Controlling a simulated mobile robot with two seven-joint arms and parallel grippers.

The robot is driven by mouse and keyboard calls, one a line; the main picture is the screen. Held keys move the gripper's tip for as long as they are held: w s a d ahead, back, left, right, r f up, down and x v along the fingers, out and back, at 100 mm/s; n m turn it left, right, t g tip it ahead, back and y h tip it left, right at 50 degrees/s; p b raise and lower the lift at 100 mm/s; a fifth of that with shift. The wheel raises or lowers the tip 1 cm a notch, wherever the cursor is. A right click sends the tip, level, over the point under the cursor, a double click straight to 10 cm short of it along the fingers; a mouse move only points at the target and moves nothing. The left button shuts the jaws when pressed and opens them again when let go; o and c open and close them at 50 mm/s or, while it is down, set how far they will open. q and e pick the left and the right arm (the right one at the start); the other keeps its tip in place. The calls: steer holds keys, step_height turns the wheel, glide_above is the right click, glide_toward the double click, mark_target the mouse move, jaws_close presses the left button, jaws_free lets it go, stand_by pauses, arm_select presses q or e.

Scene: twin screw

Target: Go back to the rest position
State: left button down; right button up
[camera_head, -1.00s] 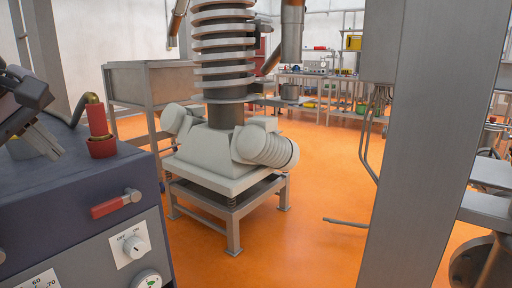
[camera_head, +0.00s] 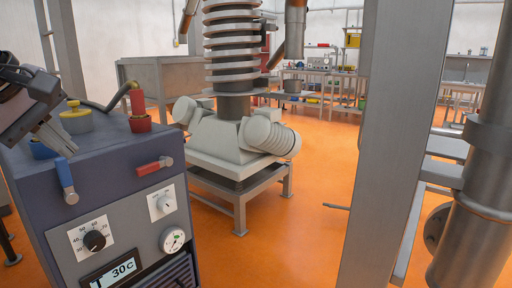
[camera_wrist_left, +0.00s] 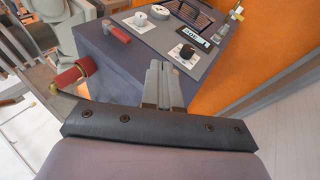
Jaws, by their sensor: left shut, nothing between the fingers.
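My left gripper (camera_head: 62,142) comes in from the left in the head view. It hovers by the near top edge of the dark blue temperature control unit (camera_head: 115,170). Its fingers are shut with nothing between them. In the left wrist view the shut fingers (camera_wrist_left: 162,85) point at the unit, whose dials and display lie beyond them. A red fitting (camera_head: 139,110) and a yellow cap (camera_head: 76,118) stand on the unit's top, apart from the fingers. A blue valve handle (camera_head: 66,178) and a red valve handle (camera_head: 154,166) are on its front. My right gripper is out of view.
A spiral conveyor (camera_head: 232,135) on a grey stand is behind the unit. A steel post (camera_head: 388,150) rises right of centre, with a steel pipe (camera_head: 474,220) at the far right. Orange floor (camera_head: 290,225) lies clear between unit and post.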

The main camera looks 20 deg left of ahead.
arm_select(q)
steer(key=w+d+f+n+t+h, duration=0.3)
steer(key=w+d+f+n+h, duration=0.2)
steer(key=d+f+n+h, duration=0.45)
steer(key=w+d+f+n+t+h, duration=0.3)
steer(key=w+d+f+n+h, duration=0.4)
steer(key=f+n, duration=0.4)
step_height(320, 180, down, 14)
steer(key=s+n+t+y, duration=0.35)
steer(key=n+y, duration=0.55)
steer(key=n, duration=1.1)
steer(key=s+d+f+n+g+y, duration=0.2)
steer(key=s+d+f+n+g, duration=0.15)
steer(key=s+f+n, duration=0.35)
steer(key=s+d+f+n+g+y, duration=0.1)
steer(key=s+d+f+n+g, duration=0.25)
steer(key=f+n, duration=0.4)
arm_select(e)
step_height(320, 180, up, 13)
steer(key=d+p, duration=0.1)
steer(key=p, duration=1.4)
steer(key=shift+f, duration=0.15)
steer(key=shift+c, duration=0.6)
arm_select(q)
step_height(320, 180, up, 11)
steer(key=s+a+m+t, duration=0.1)
steer(key=a+m, duration=0.1)
steer(key=shift+y, duration=0.35)
